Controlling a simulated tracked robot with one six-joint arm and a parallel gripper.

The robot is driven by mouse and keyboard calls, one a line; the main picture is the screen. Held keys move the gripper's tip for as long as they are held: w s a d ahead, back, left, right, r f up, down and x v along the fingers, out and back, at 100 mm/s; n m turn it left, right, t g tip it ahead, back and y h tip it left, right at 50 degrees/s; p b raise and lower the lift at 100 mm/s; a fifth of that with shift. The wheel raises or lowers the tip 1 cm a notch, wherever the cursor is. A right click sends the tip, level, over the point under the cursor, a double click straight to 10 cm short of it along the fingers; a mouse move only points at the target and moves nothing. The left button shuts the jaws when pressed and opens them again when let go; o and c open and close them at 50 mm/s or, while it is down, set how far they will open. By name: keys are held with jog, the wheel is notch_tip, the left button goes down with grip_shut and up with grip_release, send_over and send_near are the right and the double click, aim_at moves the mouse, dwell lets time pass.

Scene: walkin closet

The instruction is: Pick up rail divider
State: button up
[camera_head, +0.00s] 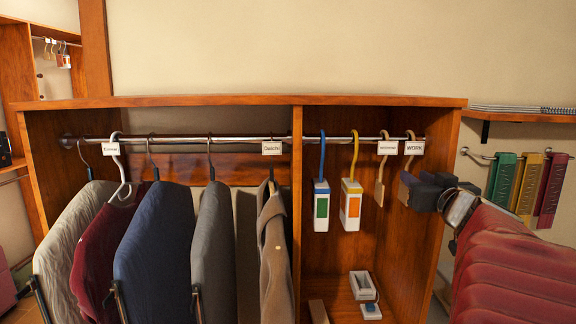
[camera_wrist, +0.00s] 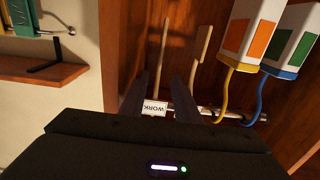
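A rail divider with a white WORK tag (camera_head: 414,148) hangs from the rail in the right bay; its lower part is hidden behind my gripper (camera_head: 416,184). A second tagged divider (camera_head: 387,148) hangs just left of it, with a tan lower piece. In the wrist view, which is upside down, the WORK tag (camera_wrist: 154,107) lies between the two dark fingers of my gripper (camera_wrist: 164,82). The fingers are apart, on either side of the divider's thin strip (camera_wrist: 163,50). I cannot tell whether either finger touches it.
Two boxy hanging items, one with a green panel (camera_head: 321,206) and one with an orange panel (camera_head: 350,205), hang left of the dividers. Clothes fill the left bay (camera_head: 160,250). A wooden side wall (camera_head: 440,180) stands close on the right. Small white items (camera_head: 363,286) sit below.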

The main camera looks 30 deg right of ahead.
aim_at(407, 170)
jog(key=shift+x, duration=2.65)
jog(key=shift+d, duration=0.1)
jog(key=shift+c, duration=0.6)
grip_shut()
